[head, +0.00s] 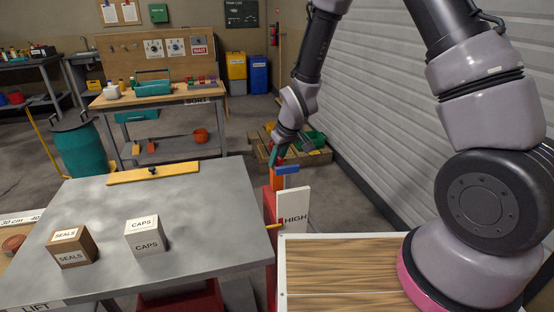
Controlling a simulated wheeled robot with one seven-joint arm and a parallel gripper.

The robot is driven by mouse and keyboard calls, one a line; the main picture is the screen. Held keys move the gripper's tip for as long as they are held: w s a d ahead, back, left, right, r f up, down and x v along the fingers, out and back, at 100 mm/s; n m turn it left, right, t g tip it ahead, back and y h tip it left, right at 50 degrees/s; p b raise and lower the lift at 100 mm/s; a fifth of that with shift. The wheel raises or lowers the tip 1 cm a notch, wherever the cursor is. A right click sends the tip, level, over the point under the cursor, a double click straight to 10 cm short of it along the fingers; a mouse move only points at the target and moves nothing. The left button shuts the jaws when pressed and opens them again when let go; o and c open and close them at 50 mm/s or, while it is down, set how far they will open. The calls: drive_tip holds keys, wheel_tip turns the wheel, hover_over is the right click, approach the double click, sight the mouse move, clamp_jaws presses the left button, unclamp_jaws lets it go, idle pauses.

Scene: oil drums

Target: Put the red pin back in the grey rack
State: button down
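My gripper (276,155) hangs at the end of my arm, beyond the right edge of the grey table, just above an orange block (277,179) and a blue piece (288,170). Its fingers are small and partly lost against the things behind, so I cannot tell whether they are open or hold something. I cannot make out a red pin for certain. Small red and green pieces (203,82) stand in a row on the far wooden bench, too small to identify. I cannot pick out a grey rack clearly.
The grey table (190,205) bears a SEALS box (72,248), a CAPS box (147,236) and a yellow bar (152,174). A white HIGH sign (294,211) stands at its right. A teal drum (81,149) is behind left. A ribbed wall closes the right.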

drive_tip(key=shift+r, duration=0.3)
drive_tip(key=shift+r, duration=0.65)
drive_tip(key=shift+r, duration=0.15)
drive_tip(key=shift+r, duration=3.65)
wheel_tip(320, 180, up, 13)
